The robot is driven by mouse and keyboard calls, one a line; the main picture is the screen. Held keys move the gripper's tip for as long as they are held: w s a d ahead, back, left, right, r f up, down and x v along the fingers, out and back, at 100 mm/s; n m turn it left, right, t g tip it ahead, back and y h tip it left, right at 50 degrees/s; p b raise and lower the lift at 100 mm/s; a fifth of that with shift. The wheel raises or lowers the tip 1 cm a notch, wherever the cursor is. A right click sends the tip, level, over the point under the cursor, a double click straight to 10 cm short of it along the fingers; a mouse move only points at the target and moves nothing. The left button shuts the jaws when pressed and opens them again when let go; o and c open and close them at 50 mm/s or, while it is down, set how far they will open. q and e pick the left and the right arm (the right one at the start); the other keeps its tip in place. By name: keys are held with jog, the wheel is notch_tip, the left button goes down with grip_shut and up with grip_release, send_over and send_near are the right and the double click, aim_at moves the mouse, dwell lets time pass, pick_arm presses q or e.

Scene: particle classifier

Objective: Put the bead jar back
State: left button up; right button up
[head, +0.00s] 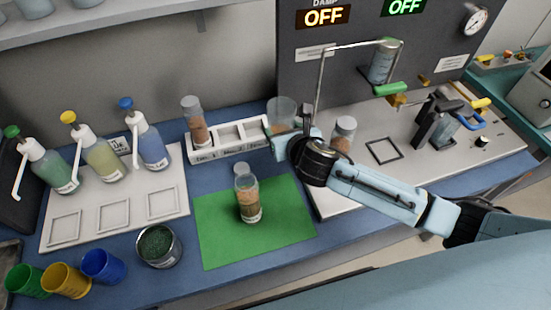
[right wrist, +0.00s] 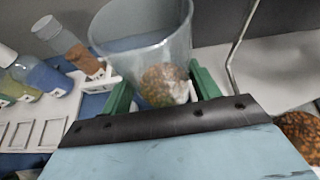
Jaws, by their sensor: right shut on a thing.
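My right gripper (head: 287,130) is shut on a clear, open-topped jar (head: 281,110) with brown-orange beads low inside. In the right wrist view, the green fingers (right wrist: 160,95) stand on both sides of this jar (right wrist: 145,50). In the head view the jar is at the right end of the white rack (head: 232,153); I cannot tell whether it touches the rack. The rack has square slots. A capped jar of brown grains (head: 195,122) stands at its left end, and the middle slots look empty. My left gripper is not in view.
A layered jar (head: 247,197) stands on the green mat (head: 290,229). Another jar (head: 343,133) stands on the pale plate right of my gripper, near a thin metal frame (head: 320,85). Pump bottles (head: 97,160) stand at left. Coloured cups (head: 67,281) and a tin (head: 158,247) are in front.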

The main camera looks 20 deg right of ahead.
jog(key=shift+w+a+f, duration=0.45)
jog(key=shift+f, duration=0.15)
notch_tip(320, 180, down, 7)
jog(key=shift+a+r+b, duration=0.1)
jog(key=shift+b, duration=0.65)
jog(key=shift+f+b, duration=0.65)
jog(key=shift+f, duration=1.15)
jog(key=shift+f, duration=0.15)
jog(key=o, duration=1.2)
jog(key=shift+r, duration=0.2)
jog(key=p+v, duration=0.2)
jog(key=v, duration=1)
jog(key=shift+w, duration=0.1)
